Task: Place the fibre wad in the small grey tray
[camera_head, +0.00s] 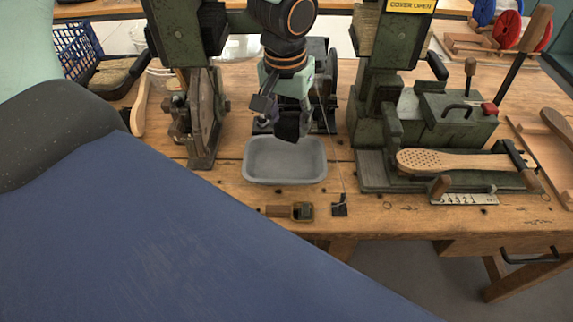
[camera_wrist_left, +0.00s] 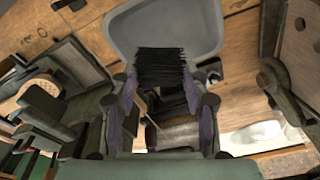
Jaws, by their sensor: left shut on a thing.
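The fibre wad (camera_head: 288,129) is a dark, bristly bundle. My left gripper (camera_head: 279,119) is shut on it, and in the left wrist view the wad (camera_wrist_left: 160,64) sits between the two fingers. The small grey tray (camera_head: 285,180) stands on the bench just below and in front of the wad in the head view. In the left wrist view the wad overlaps the near part of the tray (camera_wrist_left: 207,27). The wad looks held above the tray's back edge; its exact height is hard to tell. My right gripper is not in view.
A green machine (camera_head: 460,120) with a perforated wooden brush back (camera_head: 450,161) stands right of the tray. A green stand with a wheel (camera_head: 203,105) is at its left. A small wood-and-metal piece (camera_head: 302,211) lies in front. A blue basket (camera_head: 78,50) is at far left.

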